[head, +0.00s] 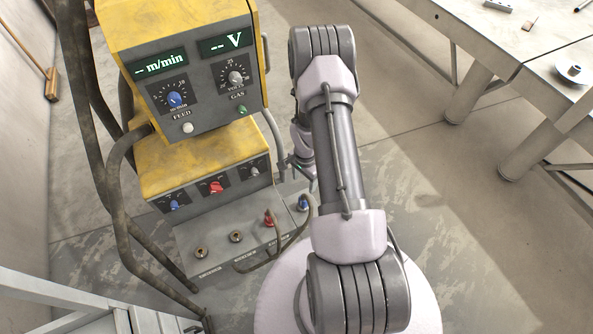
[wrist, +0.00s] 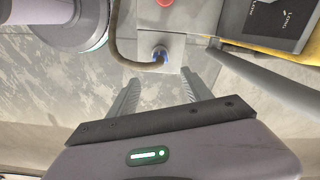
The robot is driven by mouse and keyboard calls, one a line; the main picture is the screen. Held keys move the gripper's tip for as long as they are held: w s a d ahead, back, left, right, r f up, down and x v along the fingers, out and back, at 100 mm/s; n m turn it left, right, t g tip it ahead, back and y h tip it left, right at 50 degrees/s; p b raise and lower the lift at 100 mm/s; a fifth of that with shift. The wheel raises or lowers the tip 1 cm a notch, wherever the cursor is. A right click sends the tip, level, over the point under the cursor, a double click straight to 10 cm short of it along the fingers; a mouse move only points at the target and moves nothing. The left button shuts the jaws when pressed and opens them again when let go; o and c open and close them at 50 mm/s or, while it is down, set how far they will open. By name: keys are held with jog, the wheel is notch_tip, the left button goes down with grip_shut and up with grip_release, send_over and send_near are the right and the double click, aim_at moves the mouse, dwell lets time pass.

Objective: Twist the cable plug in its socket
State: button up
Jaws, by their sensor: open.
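A blue cable plug (head: 303,203) sits in the socket at the right end of the machine's lower front ledge, with a brown cable attached. It also shows in the wrist view as a blue plug (wrist: 160,54), just beyond and between the fingertips. A red cable plug (head: 268,218) sits in the socket to its left, and its edge shows in the wrist view (wrist: 165,2). My gripper (wrist: 160,77) is open and empty, apart from the blue plug. In the head view my gripper (head: 297,170) is small and partly hidden, close above the blue plug.
The yellow and grey machine (head: 165,160) carries knobs, displays and two sockets without plugs (head: 236,236). The brown cable (wrist: 118,45) loops beside the blue plug. Thick hoses (head: 112,200) run at left. A workbench (head: 535,45) stands at right. The floor between is clear.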

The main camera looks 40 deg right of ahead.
aim_at(303, 195)
notch_tip(303, 195, down, 13)
jog(key=b, duration=0.4)
jog(key=shift+f, duration=0.2)
grip_shut()
